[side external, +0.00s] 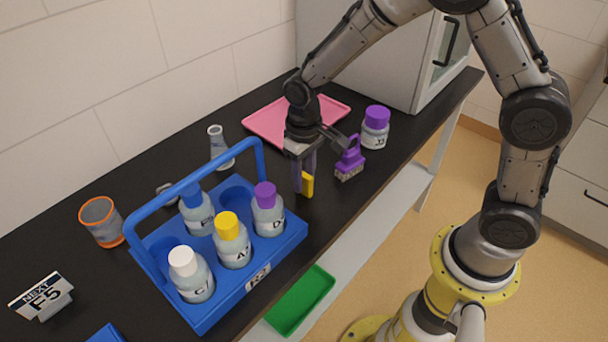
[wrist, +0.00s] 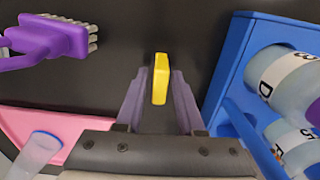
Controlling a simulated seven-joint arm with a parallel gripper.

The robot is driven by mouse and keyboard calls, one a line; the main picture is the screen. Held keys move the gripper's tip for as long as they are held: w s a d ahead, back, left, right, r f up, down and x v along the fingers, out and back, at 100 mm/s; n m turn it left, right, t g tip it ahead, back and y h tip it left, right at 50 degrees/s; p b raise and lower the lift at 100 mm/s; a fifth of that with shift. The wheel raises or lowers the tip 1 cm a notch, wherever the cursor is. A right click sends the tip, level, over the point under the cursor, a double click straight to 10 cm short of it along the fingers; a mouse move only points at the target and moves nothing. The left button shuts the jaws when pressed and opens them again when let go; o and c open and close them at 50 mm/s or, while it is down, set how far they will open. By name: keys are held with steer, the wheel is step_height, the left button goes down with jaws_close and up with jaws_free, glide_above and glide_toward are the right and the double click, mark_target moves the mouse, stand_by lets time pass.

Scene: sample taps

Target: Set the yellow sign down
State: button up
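The yellow sign (side external: 307,185) is small and thin and stands upright between the fingers of my gripper (side external: 304,175), at or very near the black bench top. In the wrist view the sign (wrist: 160,78) shows edge-on between the two purple-grey fingertips of my gripper (wrist: 160,86). My gripper looks open around the sign. Whether the sign's lower edge touches the bench is hard to tell.
A blue carrier (side external: 218,296) with several capped bottles stands close to the left of my gripper. A purple brush (side external: 350,160) and purple-capped bottle (side external: 375,128) are on the right. The bench front edge is near.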

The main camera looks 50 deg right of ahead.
mark_target(304, 174)
steer(key=shift+o, duration=0.5)
step_height(304, 174, up, 12)
steer(key=s+d+r+t, duration=0.2)
steer(key=s, duration=0.5)
steer(key=s+d+r+t, duration=0.1)
steer(key=s+d+r, duration=0.1)
steer(key=s, duration=0.5)
steer(key=s+d+r+t, duration=0.2)
steer(key=s+d+r, duration=0.1)
steer(key=s, duration=0.4)
steer(key=shift+t, duration=0.3)
